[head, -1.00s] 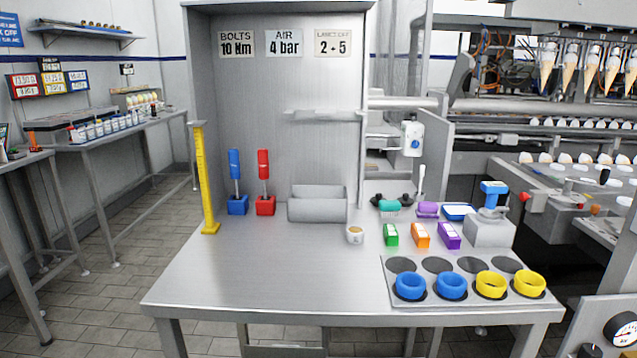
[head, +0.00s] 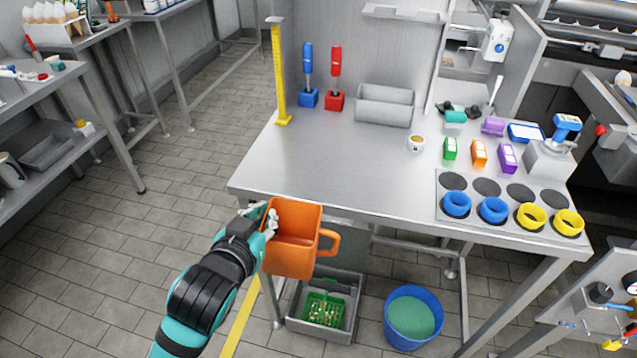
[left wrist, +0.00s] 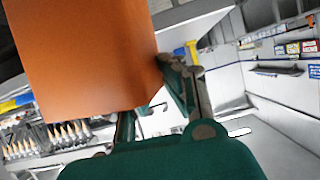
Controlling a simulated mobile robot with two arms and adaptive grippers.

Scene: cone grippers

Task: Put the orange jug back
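The orange jug (head: 290,250) is held in the air in front of the steel table's near left edge. Its open top faces my head camera and its handle points right. My left gripper (head: 271,222) is shut on the jug's left side near the rim. In the left wrist view the jug's orange wall (left wrist: 85,55) fills the upper left, and the gripper fingers (left wrist: 152,105) are at its lower corner; the exact contact is partly hidden. My right gripper is not in view.
The steel table (head: 330,165) has a clear left and front area. A grey crate with a green basket (head: 324,310) and a blue bucket (head: 413,318) stand below. Blue and yellow rings (head: 492,210) sit on the table's right. Other benches (head: 60,110) stand at the left.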

